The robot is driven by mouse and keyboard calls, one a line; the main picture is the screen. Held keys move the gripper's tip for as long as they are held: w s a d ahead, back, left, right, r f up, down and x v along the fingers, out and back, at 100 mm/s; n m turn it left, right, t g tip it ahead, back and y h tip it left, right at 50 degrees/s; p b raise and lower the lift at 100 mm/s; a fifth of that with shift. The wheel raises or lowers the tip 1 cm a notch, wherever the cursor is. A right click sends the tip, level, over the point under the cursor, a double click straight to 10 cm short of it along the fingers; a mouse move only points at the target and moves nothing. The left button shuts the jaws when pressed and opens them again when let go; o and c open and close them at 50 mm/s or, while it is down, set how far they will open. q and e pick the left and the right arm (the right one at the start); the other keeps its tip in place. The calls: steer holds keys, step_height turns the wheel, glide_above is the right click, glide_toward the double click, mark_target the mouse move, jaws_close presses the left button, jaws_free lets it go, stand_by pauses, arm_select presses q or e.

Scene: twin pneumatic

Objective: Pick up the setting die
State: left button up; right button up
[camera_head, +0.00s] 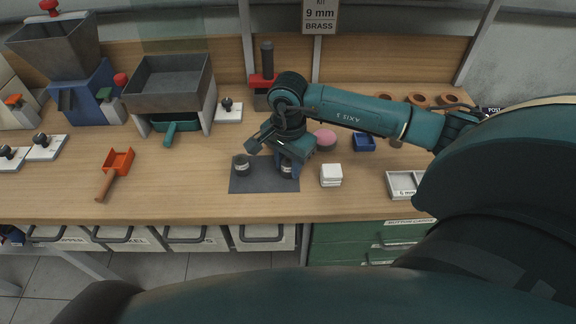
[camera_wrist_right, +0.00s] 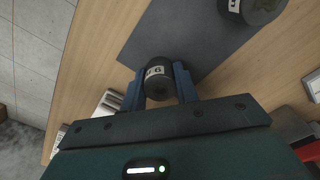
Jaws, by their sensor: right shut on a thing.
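The setting die (camera_wrist_right: 159,79), a small dark cylinder with a white label band that seems to begin with 9, is between the fingers of my right gripper (camera_wrist_right: 158,86). In the head view my right gripper (camera_head: 287,163) is low over the right part of the grey mat (camera_head: 264,185), and the die's lower part (camera_head: 287,171) shows under it. The gripper is shut on the die; I cannot tell whether the die touches the mat. A similar labelled dark cylinder (camera_head: 242,166) stands on the mat's left part, apart from the gripper. My left gripper is not in view.
A white block (camera_head: 331,175) stands just right of the mat. An orange scoop (camera_head: 117,163) lies left. The bench between scoop and mat is clear.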

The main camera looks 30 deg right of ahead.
mark_target(286, 163)
jaws_close()
steer(key=shift+r, duration=0.1)
step_height(286, 163, up, 10)
steer(key=shift+f+b, duration=0.1)
steer(key=shift+b, duration=0.6)
steer(key=shift+s+a+n, duration=0.1)
steer(key=shift+a+n, duration=0.25)
steer(key=shift+n, duration=0.25)
steer(key=s+a+n, duration=0.3)
steer(key=a+n, duration=0.3)
steer(key=n, duration=0.6)
steer(key=shift+s+a+n+p, duration=0.15)
steer(key=shift+a+n+p, duration=0.15)
steer(key=shift+n+p, duration=0.1)
